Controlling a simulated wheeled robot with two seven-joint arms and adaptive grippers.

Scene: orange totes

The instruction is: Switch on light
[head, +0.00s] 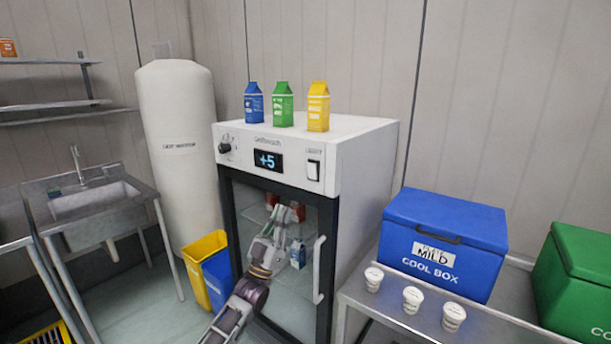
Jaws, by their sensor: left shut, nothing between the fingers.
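The light switch (313,170) is a rocker in a dark frame on the white front panel of the small fridge (355,170), under a label that seems to read LIGHT. It is right of the display (269,160) showing +5. I cannot tell its rocker position. My left gripper (295,210) is in front of the glass door, below and a little left of the switch and apart from it. Its fingers point up and are shut and empty. My right gripper is not in view.
Blue, green and yellow cartons (283,105) stand on the fridge. The door handle (319,270) is right of my gripper. A knob (225,147) is on the panel's left. A blue cool box (445,235) and three white cups (412,299) stand on a metal table at right.

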